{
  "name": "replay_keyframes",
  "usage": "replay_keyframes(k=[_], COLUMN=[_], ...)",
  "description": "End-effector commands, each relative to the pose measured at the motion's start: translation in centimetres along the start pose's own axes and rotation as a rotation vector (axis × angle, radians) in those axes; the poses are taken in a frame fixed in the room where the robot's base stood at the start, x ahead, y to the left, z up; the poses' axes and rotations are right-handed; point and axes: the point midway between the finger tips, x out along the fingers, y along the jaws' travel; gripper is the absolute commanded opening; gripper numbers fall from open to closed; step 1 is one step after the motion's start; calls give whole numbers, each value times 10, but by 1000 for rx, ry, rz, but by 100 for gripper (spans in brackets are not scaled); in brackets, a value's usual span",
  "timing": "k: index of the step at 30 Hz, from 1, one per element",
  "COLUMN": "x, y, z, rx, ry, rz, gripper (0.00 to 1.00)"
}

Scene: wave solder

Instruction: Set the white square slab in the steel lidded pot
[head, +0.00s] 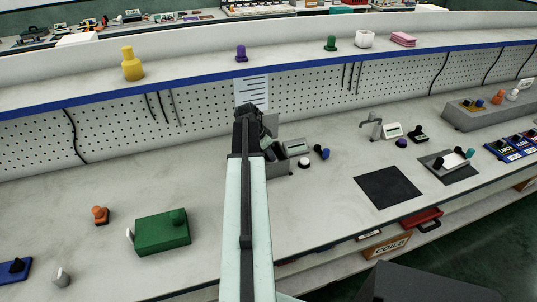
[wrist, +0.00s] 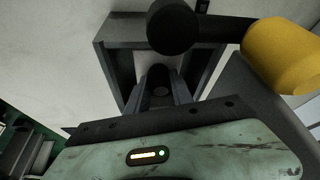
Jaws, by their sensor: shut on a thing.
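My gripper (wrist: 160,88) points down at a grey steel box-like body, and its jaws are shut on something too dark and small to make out. In the head view my gripper (head: 262,135) hides part of this grey body (head: 280,169), which stands on the bench near the back panel. In the wrist view its grey walls (wrist: 117,62) surround the jaws. I cannot tell for sure whether it is the lidded pot. I cannot make out a white square slab at the jaws.
A dark cylinder (wrist: 172,27) and a yellow cylinder (wrist: 283,55) are close to my gripper. A green block (head: 162,233) and an orange knob-like piece (head: 99,215) lie at left. A black mat (head: 387,188) lies at right.

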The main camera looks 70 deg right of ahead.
Motion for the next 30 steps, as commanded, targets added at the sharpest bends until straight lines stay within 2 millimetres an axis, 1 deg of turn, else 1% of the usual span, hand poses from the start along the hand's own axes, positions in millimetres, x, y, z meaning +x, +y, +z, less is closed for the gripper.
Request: replay_keyframes(k=[15, 16, 17, 18, 30], x=[8, 8, 8, 7, 7], y=[0, 0, 0, 0, 0], z=[3, 3, 3, 3, 3], rx=[1, 0, 1, 1, 1], ry=[0, 0, 0, 0, 0], rz=[0, 0, 0, 0, 0], gripper=[0, 33, 41, 52, 53])
